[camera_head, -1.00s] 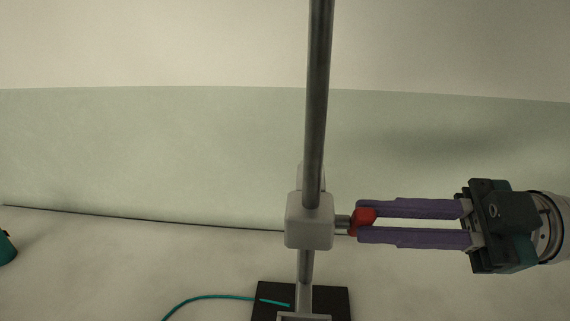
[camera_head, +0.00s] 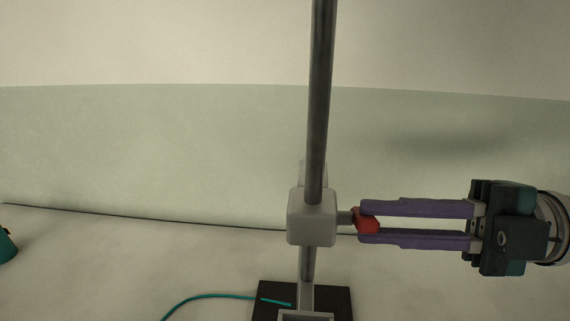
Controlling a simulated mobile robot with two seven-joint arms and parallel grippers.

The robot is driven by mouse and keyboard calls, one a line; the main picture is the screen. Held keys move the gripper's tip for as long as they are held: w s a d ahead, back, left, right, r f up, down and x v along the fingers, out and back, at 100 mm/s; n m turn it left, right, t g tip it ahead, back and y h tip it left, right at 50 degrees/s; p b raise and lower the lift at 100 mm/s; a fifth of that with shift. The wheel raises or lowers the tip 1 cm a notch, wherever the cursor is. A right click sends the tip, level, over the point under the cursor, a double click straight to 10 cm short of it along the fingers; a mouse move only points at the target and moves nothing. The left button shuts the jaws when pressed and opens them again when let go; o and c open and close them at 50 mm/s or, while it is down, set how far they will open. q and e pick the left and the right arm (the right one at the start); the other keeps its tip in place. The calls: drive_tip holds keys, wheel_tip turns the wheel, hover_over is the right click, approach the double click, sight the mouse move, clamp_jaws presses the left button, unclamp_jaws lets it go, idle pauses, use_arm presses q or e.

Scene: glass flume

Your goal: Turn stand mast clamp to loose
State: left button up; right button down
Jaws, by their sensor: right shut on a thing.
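The stand's mast (camera_head: 319,100) is a grey metal rod that rises upright through the middle of the view. A pale grey clamp block (camera_head: 312,217) sits around it. A short shaft leads from the block's right side to a red knob (camera_head: 366,221). My right gripper (camera_head: 368,222) comes in from the right with two purple fingers, one above and one below the knob, and is shut on it. The fingertips hide part of the knob. My left gripper is not in view.
The stand's dark base plate (camera_head: 339,298) lies on the pale floor at the bottom. A teal cable (camera_head: 205,298) runs left from it. A teal object (camera_head: 5,246) shows at the left edge. Space around the mast's left side is clear.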

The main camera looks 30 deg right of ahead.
idle(0.5)
drive_tip(key=c, duration=0.8)
unclamp_jaws()
drive_tip(key=shift+c, duration=0.2)
drive_tip(key=shift+d, duration=0.1)
drive_tip(key=b+v, duration=0.2)
drive_tip(key=v, duration=0.7)
drive_tip(key=shift+s+d, duration=0.2)
drive_tip(key=shift+d, duration=0.15)
